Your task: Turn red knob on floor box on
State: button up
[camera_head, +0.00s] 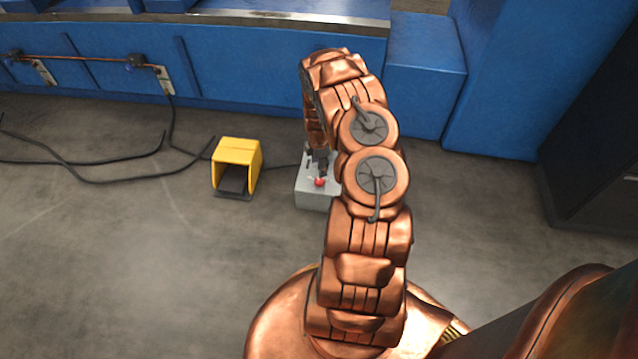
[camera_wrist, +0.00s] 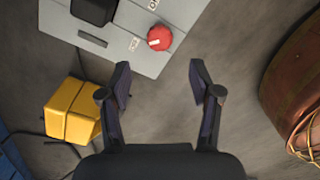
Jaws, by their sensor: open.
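The floor box (camera_head: 312,199) is light grey and stands on the floor at the middle of the head view, partly covered by my arm. It also shows at the top of the wrist view (camera_wrist: 145,66). Its red knob (camera_head: 320,182) is on top, and in the wrist view the round red knob (camera_wrist: 160,37) sits near the box's edge, beside white label marks. My gripper (camera_wrist: 160,70) is open and empty; its two dark fingers lie apart, with the knob beyond the tips and slightly left of centre. In the head view my gripper (camera_head: 319,167) is small and partly hidden, close to the knob.
A yellow pedal housing (camera_head: 237,167) stands left of the box and shows in the wrist view (camera_wrist: 75,110). Black cables (camera_head: 110,180) lie on the floor at left. Blue panels (camera_head: 240,65) run behind. Floor at the front left is clear.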

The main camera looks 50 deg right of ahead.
aim_at(319, 180)
jog(key=shift+f+b, duration=1.5)
jog(key=shift+f, duration=2.7)
jog(key=shift+c, duration=0.2)
jog(key=c, duration=1.1)
